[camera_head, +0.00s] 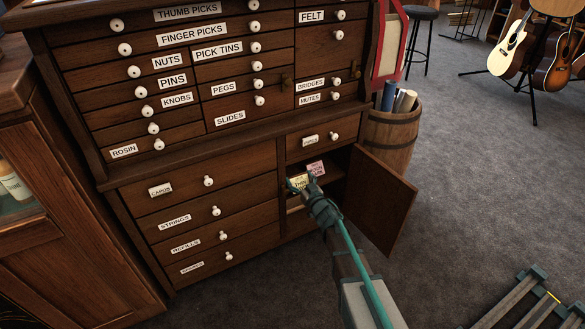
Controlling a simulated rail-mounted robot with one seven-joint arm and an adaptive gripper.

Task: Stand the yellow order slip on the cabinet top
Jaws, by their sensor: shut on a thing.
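The yellow order slip (299,182) is a small card with dark print, inside the open compartment at the lower right of the drawer cabinet (120,185). My gripper (298,187) reaches to the compartment opening and is shut on the yellow slip. Its fingers cover part of the slip's lower edge. A pink slip (316,168) stands just behind and to the right of it. Only a sliver of the cabinet top (40,4) shows at the picture's upper left edge; the rest is out of frame.
The compartment's door (375,200) hangs open to the right of my arm. A barrel with rolled papers (390,140) stands beside the cabinet. Labelled drawers with white knobs fill the cabinet front. Guitars (512,45) stand at the back right. The carpet in front is mostly clear.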

